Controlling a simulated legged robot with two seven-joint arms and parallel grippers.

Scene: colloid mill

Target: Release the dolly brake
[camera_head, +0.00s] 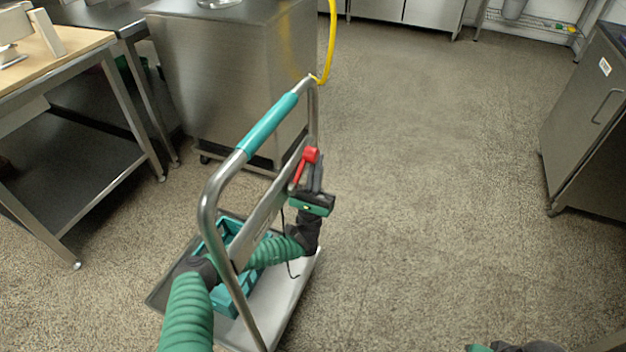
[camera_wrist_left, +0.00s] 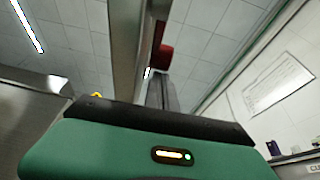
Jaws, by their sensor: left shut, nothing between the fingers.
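The dolly has a bent metal handle with a teal sleeve (camera_head: 268,125) and a low flat deck (camera_head: 285,300). A red-ended brake lever (camera_head: 310,154) sits at the bar across the handle; its red end also shows in the left wrist view (camera_wrist_left: 163,56). My left gripper (camera_head: 318,163) is shut and empty, its fingers pointing up right beside the lever. In the left wrist view its fingers (camera_wrist_left: 161,90) stand just below the red end. I cannot tell whether they touch. Only a sliver of my right arm shows at the bottom edge; its fingers are out of frame.
A teal crate (camera_head: 232,300) lies on the deck. My left arm passes through the handle frame. A steel cabinet (camera_head: 215,85) with a yellow hose (camera_head: 331,40) stands behind, a wood-topped table (camera_head: 60,60) at left, another cabinet (camera_head: 590,120) at right. The floor between is clear.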

